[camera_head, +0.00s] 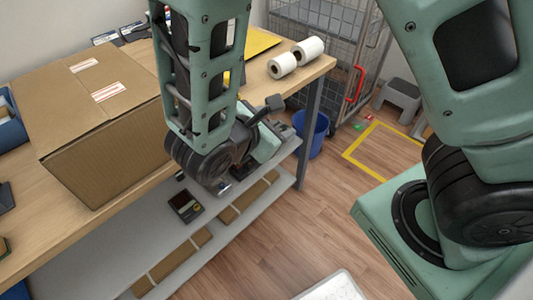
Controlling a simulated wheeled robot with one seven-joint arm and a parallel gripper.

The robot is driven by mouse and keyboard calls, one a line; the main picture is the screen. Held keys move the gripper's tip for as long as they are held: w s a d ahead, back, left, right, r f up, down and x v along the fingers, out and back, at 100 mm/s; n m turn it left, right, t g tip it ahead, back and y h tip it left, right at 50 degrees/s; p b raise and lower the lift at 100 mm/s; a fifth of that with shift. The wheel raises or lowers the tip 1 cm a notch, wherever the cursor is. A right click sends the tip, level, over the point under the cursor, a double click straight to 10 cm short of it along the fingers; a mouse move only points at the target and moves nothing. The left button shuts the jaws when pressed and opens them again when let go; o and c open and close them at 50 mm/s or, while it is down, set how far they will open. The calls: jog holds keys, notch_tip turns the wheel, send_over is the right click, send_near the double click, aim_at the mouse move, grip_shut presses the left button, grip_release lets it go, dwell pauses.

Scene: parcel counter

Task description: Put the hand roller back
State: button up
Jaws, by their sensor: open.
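My gripper (272,117) is at the right end of the counter, low beside its front edge and over the lower shelf. It is open. My wrist and forearm hide part of the counter and shelf behind them. I cannot make out the hand roller for certain; it may be hidden behind my arm or out of view. A small dark device with a reddish patch (185,206) lies on the lower shelf, left of my gripper.
A large cardboard box (100,150) stands on the wooden counter (22,240). Two white rolls (282,66) lie at its right end. The lower shelf (95,270) holds flat cardboard pieces. A blue bin (312,138), wire cage (335,50) and grey step stool (398,95) stand right.

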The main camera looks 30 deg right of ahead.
jog(key=s+a+r+m+g+y, duration=0.3)
jog(key=s+a+m+y, duration=0.1)
jog(key=s+m+y, duration=0.2)
jog(key=s+a+r+m+g+y, duration=0.2)
jog(key=s+a+r+m+y, duration=0.1)
jog(key=s, duration=0.5)
jog(key=a+m+y, duration=0.1)
jog(key=m+y, duration=0.1)
jog(key=m, duration=0.1)
jog(key=shift+g+y, duration=0.4)
